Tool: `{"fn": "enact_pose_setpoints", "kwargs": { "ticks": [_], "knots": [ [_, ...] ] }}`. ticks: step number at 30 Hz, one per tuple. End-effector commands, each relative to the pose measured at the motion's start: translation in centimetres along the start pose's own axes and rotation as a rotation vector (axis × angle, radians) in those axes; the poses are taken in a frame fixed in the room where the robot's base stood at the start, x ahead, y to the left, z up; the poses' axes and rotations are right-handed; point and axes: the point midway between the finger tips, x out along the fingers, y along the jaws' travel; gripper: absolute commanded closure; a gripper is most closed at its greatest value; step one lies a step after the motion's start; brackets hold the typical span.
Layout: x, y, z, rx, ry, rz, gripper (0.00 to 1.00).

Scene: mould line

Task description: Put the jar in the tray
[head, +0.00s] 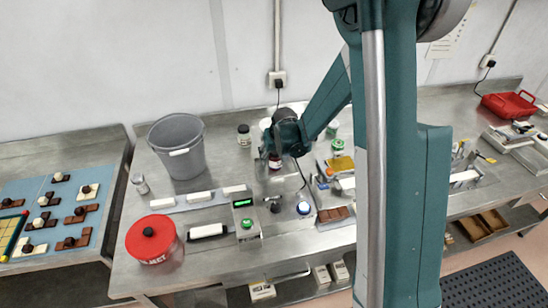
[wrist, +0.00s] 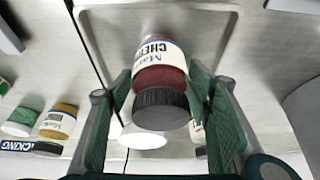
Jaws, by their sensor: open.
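The jar (wrist: 160,75) has dark red contents, a black lid and a white label with blue lettering. In the wrist view it stands between the two green fingers of my gripper (wrist: 161,88), which is open around it. In the head view the jar (head: 275,163) shows only partly, under my gripper (head: 272,157). A shallow metal tray (wrist: 226,38) with rounded corners lies under the jar in the wrist view. The jar's base appears within its outline, but I cannot tell whether it rests there. My arm hides part of this area in the head view.
A grey bucket (head: 177,150), a red round tin (head: 152,240) and a small scale with a green display (head: 244,218) stand to the left. Other jars (head: 244,135) stand behind and beside my gripper. A red handled carrier (head: 510,105) sits far right.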

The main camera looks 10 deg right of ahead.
Motion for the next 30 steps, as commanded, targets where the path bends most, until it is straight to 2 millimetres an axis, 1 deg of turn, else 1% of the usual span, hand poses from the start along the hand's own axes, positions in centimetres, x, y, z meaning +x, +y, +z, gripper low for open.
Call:
{"fn": "enact_pose_setpoints", "kwargs": {
  "ticks": [5,11,30],
  "knots": [
    [-0.7,0.0,-0.1,0.000,0.000,0.000,0.50],
    [-2.2,0.0,-0.1,0.000,0.000,0.000,0.50],
    [-8.7,0.0,-0.1,0.000,0.000,0.000,0.50]
  ]
}}
